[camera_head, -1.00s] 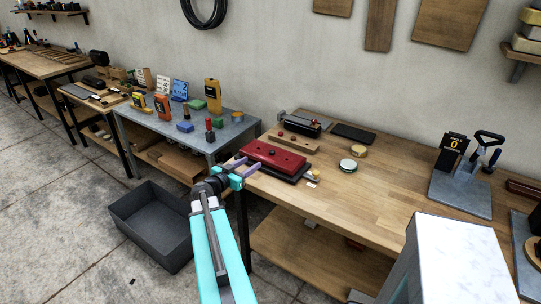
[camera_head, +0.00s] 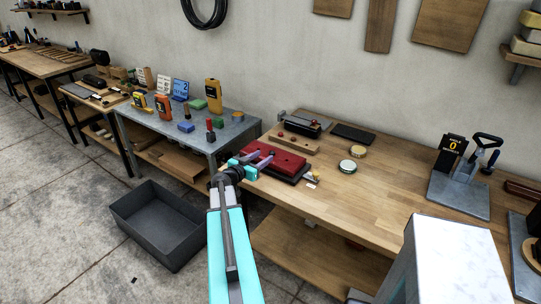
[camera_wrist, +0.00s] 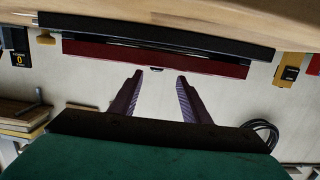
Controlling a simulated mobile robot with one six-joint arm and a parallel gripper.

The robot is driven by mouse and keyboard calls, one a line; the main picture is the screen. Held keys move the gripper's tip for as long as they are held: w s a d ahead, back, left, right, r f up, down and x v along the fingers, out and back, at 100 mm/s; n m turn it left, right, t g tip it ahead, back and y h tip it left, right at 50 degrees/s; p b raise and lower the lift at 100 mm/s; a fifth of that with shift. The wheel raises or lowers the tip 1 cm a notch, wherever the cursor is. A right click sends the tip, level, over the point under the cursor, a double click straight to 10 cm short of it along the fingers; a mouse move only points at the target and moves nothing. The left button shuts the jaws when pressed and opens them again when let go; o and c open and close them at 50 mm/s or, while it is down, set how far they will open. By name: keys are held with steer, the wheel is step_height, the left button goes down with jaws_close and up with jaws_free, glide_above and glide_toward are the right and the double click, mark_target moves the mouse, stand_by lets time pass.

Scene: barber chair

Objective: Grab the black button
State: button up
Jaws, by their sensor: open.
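A long red box (camera_head: 284,162) on a black base (camera_head: 298,178) lies at the left end of the wooden workbench. In the wrist view the red box (camera_wrist: 215,66) crosses the upper part of the picture. A small dark nub (camera_wrist: 156,69) sits on its near edge; it may be the black button, but it is too small to be sure. My gripper (camera_head: 262,160) is at the left side of the red box. In the wrist view its two purple fingers (camera_wrist: 159,76) are apart with nothing between them, on either side of the nub. Contact cannot be told.
A grey metal table (camera_head: 240,127) with yellow, orange and blue items adjoins on the left. Two round tins (camera_head: 348,166) lie right of the red box. A black open bin (camera_head: 160,222) stands on the floor. The bench's middle (camera_head: 375,200) is clear.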

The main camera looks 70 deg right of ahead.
mark_target(270, 153)
steer(key=shift+s+d, duration=0.1)
steer(key=shift+d, duration=0.05)
steer(key=shift+p+x, duration=0.8)
steer(key=shift+x, duration=1.65)
steer(key=shift+s, duration=0.1)
jaws_close()
steer(key=shift+r, duration=0.15)
step_height(270, 153, up, 10)
steer(key=b, duration=0.1)
